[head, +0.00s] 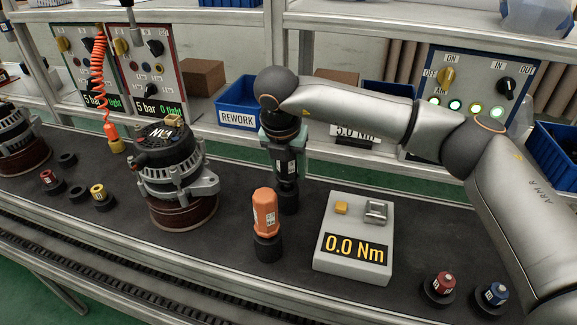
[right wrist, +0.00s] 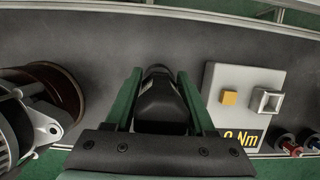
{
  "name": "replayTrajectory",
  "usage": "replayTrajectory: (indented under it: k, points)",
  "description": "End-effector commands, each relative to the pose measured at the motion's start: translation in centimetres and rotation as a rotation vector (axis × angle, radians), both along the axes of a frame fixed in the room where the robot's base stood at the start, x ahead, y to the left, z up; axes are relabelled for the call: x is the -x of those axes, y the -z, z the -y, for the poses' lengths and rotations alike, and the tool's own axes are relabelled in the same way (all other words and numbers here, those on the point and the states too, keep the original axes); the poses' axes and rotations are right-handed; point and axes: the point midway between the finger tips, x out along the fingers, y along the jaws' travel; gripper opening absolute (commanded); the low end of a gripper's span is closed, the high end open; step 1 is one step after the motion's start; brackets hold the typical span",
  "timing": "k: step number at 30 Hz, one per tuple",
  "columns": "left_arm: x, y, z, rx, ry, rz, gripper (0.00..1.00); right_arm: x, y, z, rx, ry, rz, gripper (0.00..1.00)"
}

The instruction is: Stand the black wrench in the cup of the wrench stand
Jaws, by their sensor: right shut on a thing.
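My right gripper (head: 287,168) points down behind the orange tool, left of the torque display box. It is shut on the black wrench (right wrist: 162,103), which shows between the two green fingers in the right wrist view. In the head view the wrench is mostly hidden by the gripper. My left gripper is not in view.
An orange tool (head: 265,212) stands in a dark holder just in front. The display box (head: 352,240), reading 0.0 Nm, is to the right. An alternator (head: 175,170) stands to the left. Red (head: 443,283) and blue (head: 496,293) capped pieces sit at the front right.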

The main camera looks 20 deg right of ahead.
Motion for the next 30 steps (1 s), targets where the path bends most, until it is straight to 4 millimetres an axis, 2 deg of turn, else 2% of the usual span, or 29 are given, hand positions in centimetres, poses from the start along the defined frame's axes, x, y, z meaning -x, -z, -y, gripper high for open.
replayTrajectory:
  k: [8, 20, 21, 28, 30]
  points:
    - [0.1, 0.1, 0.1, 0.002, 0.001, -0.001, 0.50, 0.0, -0.1, 0.0, -0.001, -0.001, 0.002, 0.00]
    - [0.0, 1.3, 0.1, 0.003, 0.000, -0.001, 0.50, 0.0, 1.1, 0.0, -0.001, -0.001, 0.002, 0.00]
    - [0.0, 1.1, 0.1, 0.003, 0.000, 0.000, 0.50, 0.0, 0.9, 0.0, -0.001, -0.001, 0.002, 0.59]
    - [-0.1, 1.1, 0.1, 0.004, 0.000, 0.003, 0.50, 0.0, 0.9, 0.0, 0.000, 0.000, 0.001, 0.85]
    - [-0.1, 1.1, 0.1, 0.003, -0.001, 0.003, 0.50, 0.0, 1.0, 0.0, -0.001, 0.000, 0.001, 0.90]
